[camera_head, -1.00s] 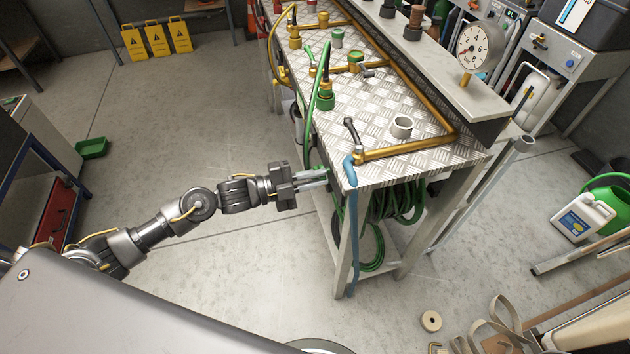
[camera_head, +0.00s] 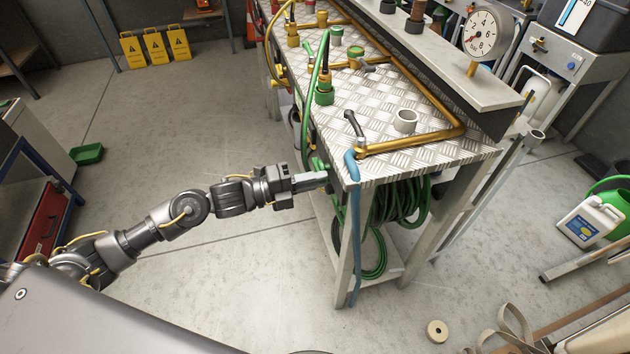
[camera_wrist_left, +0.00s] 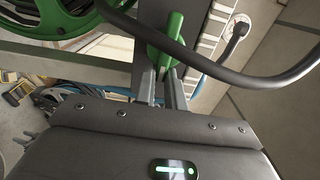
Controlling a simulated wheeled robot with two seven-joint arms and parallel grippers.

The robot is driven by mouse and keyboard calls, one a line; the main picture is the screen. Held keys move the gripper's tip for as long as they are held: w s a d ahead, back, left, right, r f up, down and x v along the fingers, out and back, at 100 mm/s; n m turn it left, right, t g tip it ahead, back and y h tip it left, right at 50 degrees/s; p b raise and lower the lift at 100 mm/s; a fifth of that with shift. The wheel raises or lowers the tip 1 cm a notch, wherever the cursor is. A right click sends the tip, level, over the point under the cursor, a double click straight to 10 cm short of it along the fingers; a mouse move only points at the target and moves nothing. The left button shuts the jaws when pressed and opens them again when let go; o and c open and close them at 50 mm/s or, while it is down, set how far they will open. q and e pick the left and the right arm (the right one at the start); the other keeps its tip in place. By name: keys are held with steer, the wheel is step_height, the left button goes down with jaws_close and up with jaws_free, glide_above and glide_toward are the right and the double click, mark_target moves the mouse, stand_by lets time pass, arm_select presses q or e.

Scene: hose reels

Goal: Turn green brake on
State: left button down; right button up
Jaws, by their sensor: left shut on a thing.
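The green brake lever (camera_wrist_left: 166,42) shows in the left wrist view, mounted on a dark upright beside a green reel wheel (camera_wrist_left: 62,20). My left gripper (camera_wrist_left: 165,82) is shut on the lower part of the lever, with its two fingers on either side of it. In the head view my left gripper (camera_head: 324,179) reaches the left side of the bench, and a bit of green (camera_head: 318,164) shows just above its fingers. The rest of the brake is hidden by the bench side. My right gripper is not in view.
The metal workbench (camera_head: 430,148) carries brass pipes and valves. A green hose coil (camera_head: 402,202) hangs under it, and a blue hose (camera_head: 354,225) hangs at its front corner. A dark cable (camera_wrist_left: 225,70) crosses close above the fingers.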

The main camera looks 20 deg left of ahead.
arm_select(q)
steer(key=shift+w+a, duration=0.15)
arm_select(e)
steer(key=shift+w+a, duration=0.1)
arm_select(q)
steer(key=c, duration=1.5)
jaws_free()
steer(key=shift+f, duration=0.1)
steer(key=shift+o, duration=0.2)
